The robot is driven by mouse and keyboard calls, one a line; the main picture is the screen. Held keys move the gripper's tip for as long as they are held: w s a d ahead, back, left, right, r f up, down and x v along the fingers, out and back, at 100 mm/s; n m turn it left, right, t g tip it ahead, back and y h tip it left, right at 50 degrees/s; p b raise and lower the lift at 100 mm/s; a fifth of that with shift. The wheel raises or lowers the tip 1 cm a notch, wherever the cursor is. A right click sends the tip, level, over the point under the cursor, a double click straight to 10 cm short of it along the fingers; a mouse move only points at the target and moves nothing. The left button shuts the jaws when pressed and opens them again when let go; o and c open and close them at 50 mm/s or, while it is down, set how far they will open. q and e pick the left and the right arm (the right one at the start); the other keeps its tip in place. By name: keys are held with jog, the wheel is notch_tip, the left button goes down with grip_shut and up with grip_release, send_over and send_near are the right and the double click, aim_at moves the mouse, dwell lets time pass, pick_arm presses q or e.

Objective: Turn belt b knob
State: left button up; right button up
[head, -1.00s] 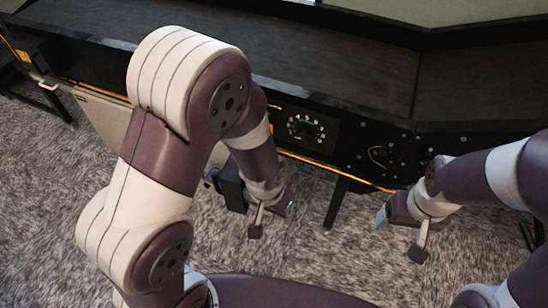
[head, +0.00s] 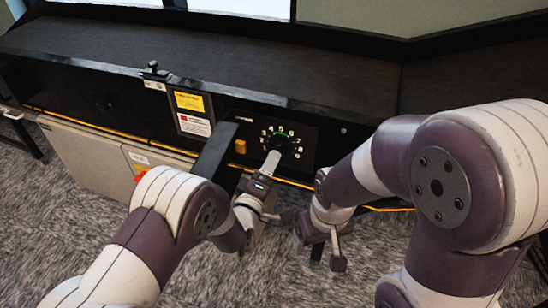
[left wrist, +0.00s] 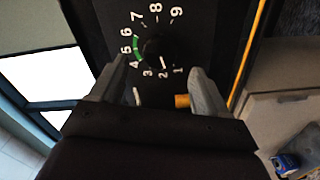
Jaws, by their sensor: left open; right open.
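A dark round knob (head: 281,143) sits on a black panel inside a ring of white numbers with a green arc; I cannot read which belt its label names. In the left wrist view the knob (left wrist: 154,48) lies ahead of and between the fingers, with the numbers 1 to 9 around it and the green arc near 4 and 5. My left gripper (head: 270,166) is open just in front of the dial; its fingers (left wrist: 157,68) appear apart from the knob. My right gripper (head: 325,248) is open and empty, low in front of the machine.
An orange button (head: 240,146) sits left of the dial. Further left are a yellow label (head: 189,102) and a grey cabinet (head: 85,160) with a red button. The black conveyor surface (head: 240,60) runs above the panel.

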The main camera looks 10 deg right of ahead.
aim_at(279, 149)
pick_arm(q)
jog(key=b+x, duration=0.1)
jog(key=x, duration=0.5)
jog(key=c, duration=1)
jog(key=shift+c, duration=0.2)
jog(key=shift+m, duration=0.3)
jog(key=m+b, duration=0.1)
jog(key=m, duration=2.5)
jog(key=shift+f, duration=0.15)
